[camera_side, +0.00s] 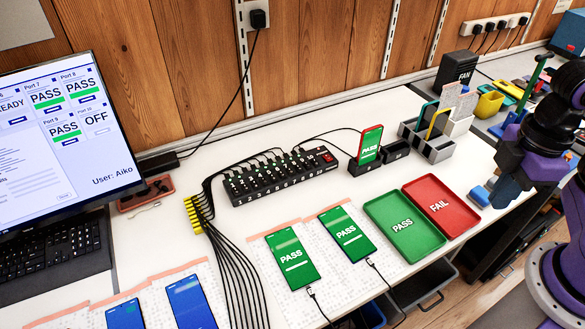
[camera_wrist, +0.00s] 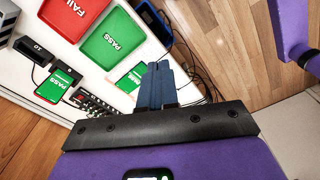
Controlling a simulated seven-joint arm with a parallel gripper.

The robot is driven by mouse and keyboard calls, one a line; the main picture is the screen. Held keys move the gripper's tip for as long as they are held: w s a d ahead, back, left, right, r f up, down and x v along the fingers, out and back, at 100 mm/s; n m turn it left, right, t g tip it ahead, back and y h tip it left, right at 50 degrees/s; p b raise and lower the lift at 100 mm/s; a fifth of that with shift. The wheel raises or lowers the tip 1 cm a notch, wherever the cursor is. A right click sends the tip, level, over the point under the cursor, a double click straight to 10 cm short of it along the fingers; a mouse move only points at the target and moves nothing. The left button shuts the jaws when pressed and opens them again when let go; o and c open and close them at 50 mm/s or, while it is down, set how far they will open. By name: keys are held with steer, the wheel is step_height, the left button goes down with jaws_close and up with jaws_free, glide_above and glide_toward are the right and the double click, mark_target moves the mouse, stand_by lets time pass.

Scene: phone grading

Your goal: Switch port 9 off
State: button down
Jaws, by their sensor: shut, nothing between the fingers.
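The black numbered port hub (camera_side: 282,177) lies on the white table with a row of small switches, cables along its back and a red switch at its right end. Port 9's own switch position is too small to tell. The monitor (camera_side: 70,130) reads PASS for Port 9 and OFF for Port 10. My gripper (camera_side: 482,195) is at the table's right side, beyond the red tray and well away from the hub. In the wrist view my gripper (camera_wrist: 160,75) has its blue fingers together and empty. Part of the hub (camera_wrist: 92,103) shows there, partly hidden behind my gripper.
A green PASS tray (camera_side: 404,250) and red FAIL tray (camera_side: 441,230) lie between my gripper and the hub. A phone reading PASS (camera_side: 369,146) stands upright in a dock right of the hub. Phones reading PASS (camera_side: 291,262) (camera_side: 347,236) lie in front. Black cables (camera_side: 228,262) run left.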

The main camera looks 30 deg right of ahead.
steer(key=w+a+f+m+t+y, duration=0.15)
steer(key=w+a+m, duration=0.35)
steer(key=w+a, duration=0.5)
steer(key=w+a+f+m+t+y, duration=0.1)
steer(key=w+a+f+m+y, duration=0.3)
steer(key=w, duration=1)
steer(key=m+t+h, duration=0.5)
steer(key=m, duration=0.6)
glide_above(310, 166)
steer(key=w, duration=0.1)
step_height(310, 166, down, 9)
steer(key=shift+f, duration=0.2)
steer(key=shift+f, duration=0.1)
steer(key=shift+s+f, duration=0.2)
steer(key=shift+f, duration=1.2)
steer(key=shift+s+f, duration=0.2)
steer(key=shift+f, duration=1.25)
steer(key=shift+s+f, duration=0.2)
steer(key=shift+f, duration=1.2)
steer(key=shift+f, duration=0.2)
steer(key=shift+f, duration=0.2)
